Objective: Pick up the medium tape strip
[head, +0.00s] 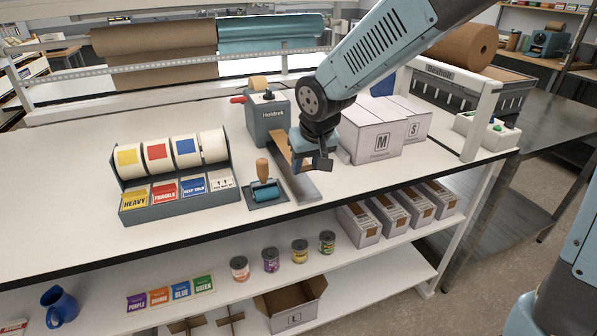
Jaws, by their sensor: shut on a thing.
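The grey tape dispenser (268,118), marked Holdrek, stands at the middle back of the white table, with a red handle on its left. A brown tape strip (281,146) runs forward from it above a grey metal track. My gripper (314,166) is at the strip's near end, low over the track, shut on the strip. My wrist and fingers hide that end and the contact itself. The strip's full length is partly hidden.
Left of the track are a blue roller (265,190) with a wooden handle and a label rack (178,188). Right of my gripper stand white boxes marked M (371,138) and S (414,122).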

